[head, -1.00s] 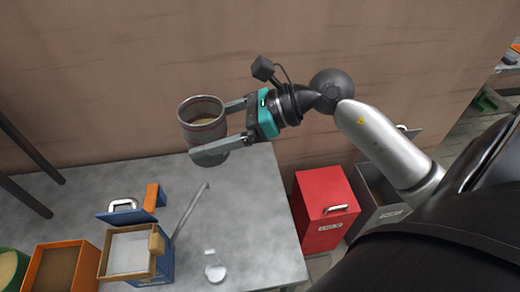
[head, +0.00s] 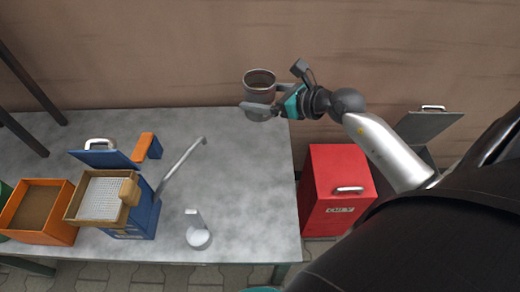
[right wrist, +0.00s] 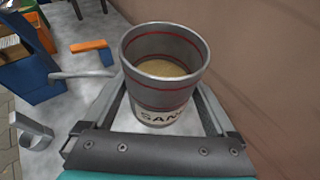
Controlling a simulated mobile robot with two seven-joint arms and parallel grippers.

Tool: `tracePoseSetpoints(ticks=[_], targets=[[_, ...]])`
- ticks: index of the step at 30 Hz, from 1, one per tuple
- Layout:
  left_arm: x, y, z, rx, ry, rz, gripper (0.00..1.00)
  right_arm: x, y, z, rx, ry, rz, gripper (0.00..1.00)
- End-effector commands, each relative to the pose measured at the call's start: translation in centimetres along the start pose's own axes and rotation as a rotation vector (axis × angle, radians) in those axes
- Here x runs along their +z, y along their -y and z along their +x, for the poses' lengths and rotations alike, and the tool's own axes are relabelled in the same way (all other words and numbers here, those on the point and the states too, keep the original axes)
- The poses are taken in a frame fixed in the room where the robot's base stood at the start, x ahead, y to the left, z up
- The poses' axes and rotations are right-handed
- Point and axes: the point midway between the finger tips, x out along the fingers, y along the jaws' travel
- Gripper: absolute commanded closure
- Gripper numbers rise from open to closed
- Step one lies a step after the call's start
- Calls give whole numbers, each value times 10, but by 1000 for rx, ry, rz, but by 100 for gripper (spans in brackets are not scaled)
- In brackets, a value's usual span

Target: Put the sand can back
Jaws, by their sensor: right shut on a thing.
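The sand can (head: 259,88) is a grey metal can with red lines and a label reading "SAN…". In the right wrist view the sand can (right wrist: 163,72) is upright and open at the top, with tan sand inside. My right gripper (head: 262,98) is shut on it, one finger on each side, at the back right end of the grey table (head: 240,170). I cannot tell whether the can's base touches the table top. My left gripper is not in view.
A blue box (head: 140,218) with a sieve-like tray, an orange bin (head: 38,212), an orange block (head: 147,147), a bent metal bar (head: 182,167) and a small scoop (head: 198,234) are on the table. A red box (head: 335,192) stands right of it. The back right table top is clear.

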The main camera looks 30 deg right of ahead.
Motion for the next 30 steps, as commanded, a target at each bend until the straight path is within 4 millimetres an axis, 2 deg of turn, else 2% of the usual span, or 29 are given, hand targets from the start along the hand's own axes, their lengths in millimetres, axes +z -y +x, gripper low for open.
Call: tracePoseSetpoints(ticks=[4,5,7,8,20,30], targets=[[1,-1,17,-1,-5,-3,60,-32,0,13,-2,-3,5,70],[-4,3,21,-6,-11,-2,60,-38,0,16,-2,-2,5,70],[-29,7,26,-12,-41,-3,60,-54,0,22,-2,-2,5,70],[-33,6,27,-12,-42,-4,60,-59,0,24,-2,-2,5,70],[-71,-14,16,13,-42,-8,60,-87,0,37,-1,0,3,70],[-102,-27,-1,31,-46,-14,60,-114,-1,48,0,0,2,70]])
